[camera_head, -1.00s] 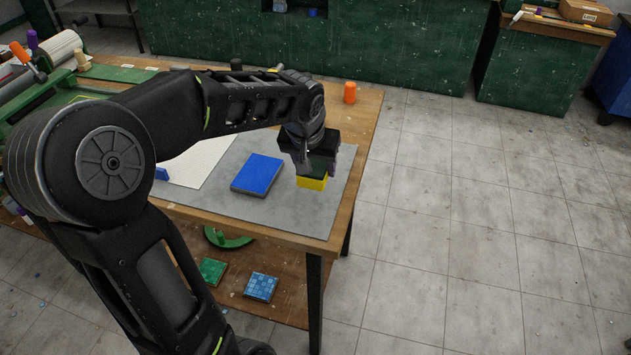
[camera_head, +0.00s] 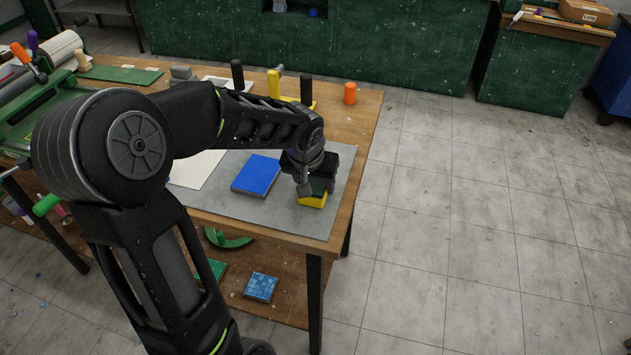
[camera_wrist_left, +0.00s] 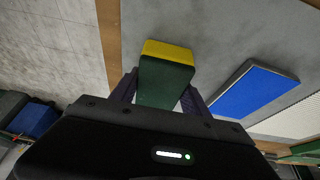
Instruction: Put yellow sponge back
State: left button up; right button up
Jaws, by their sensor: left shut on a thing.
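The yellow sponge (camera_head: 313,200) has a dark green layer on one side. My left gripper (camera_head: 315,184) points down over the right part of the grey mat and is shut on the sponge. In the left wrist view the sponge (camera_wrist_left: 168,50) sits between the two fingers of my left gripper (camera_wrist_left: 160,92), its yellow end sticking out beyond them. The sponge is at or just above the mat; I cannot tell whether it touches. My right gripper is not in view.
A blue block (camera_head: 257,174) lies on the grey mat (camera_head: 250,212) left of the sponge. A white sheet (camera_head: 196,168) lies further left. An orange-capped item (camera_head: 350,93) and black and yellow upright tools (camera_head: 273,84) stand at the back. The wooden table's right edge is close to the gripper.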

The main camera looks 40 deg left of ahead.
pick_arm(q)
jog(key=shift+f, duration=0.1)
jog(key=o, duration=1.5)
jog(key=shift+c, duration=0.2)
jog(key=shift+s+r, duration=0.1)
jog(key=shift+r, duration=0.45)
jog(key=v, duration=1.1)
jog(key=shift+s+b, duration=0.1)
jog(key=shift+b, duration=0.2)
